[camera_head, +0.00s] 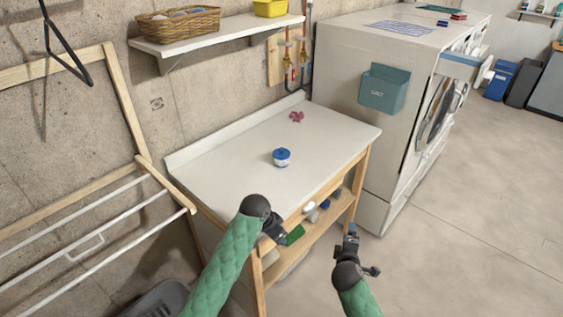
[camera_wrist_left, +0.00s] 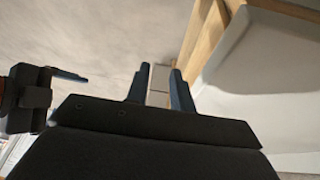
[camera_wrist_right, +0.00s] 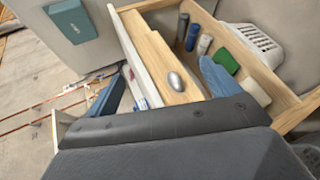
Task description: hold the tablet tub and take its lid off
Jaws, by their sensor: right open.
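The tablet tub (camera_head: 281,161) is a small white round tub with a blue lid (camera_head: 282,153) on top. It stands upright on the white worktop of the bench, near its middle, and nothing touches it. My left gripper (camera_head: 280,238) is at the bench's front edge, below and left of the tub in the head view. Its fingers (camera_wrist_left: 160,88) stand apart with nothing between them. My right gripper (camera_head: 350,236) is in front of the bench, away from the tub. Its fingers (camera_wrist_right: 160,90) are wide apart and empty. I cannot make out the tub in either wrist view.
The white bench top (camera_head: 230,150) is mostly clear, with a small pink item (camera_head: 297,116) at the back. Several items lie on the shelf (camera_head: 310,232) below. A washing machine (camera_head: 385,130) stands right, a drying rack (camera_head: 100,220) left, and a wall shelf (camera_head: 215,37) above.

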